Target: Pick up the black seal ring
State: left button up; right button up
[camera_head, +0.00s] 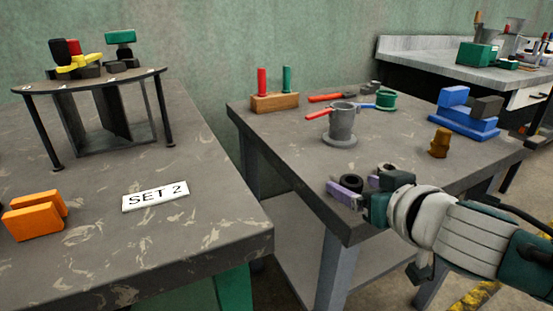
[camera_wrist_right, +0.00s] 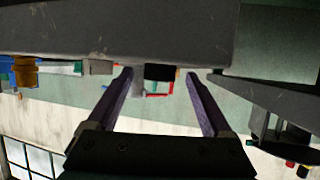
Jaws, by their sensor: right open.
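The black seal ring (camera_head: 350,183) lies near the front corner of the right-hand table. In the wrist view it shows as a black block (camera_wrist_right: 159,72) between the tips of the fingers. My right gripper (camera_head: 353,186) is open, with its purple fingers spread on either side of the ring. A gap shows between the ring and each finger in the wrist view (camera_wrist_right: 158,76), so it is not clasped. How far the ring sits along the fingers is hard to tell. My left gripper is not in view.
A dark grey part with a hole (camera_head: 389,169) sits just behind my right gripper. A grey flanged cylinder (camera_head: 341,125), brown part (camera_head: 439,141) and blue fixture (camera_head: 465,127) stand farther back. The left table (camera_head: 190,240) holds a SET 2 sign (camera_head: 156,196) and orange blocks (camera_head: 36,215).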

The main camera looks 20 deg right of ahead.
jog(key=shift+c, duration=0.4)
grip_shut()
dwell(0.4)
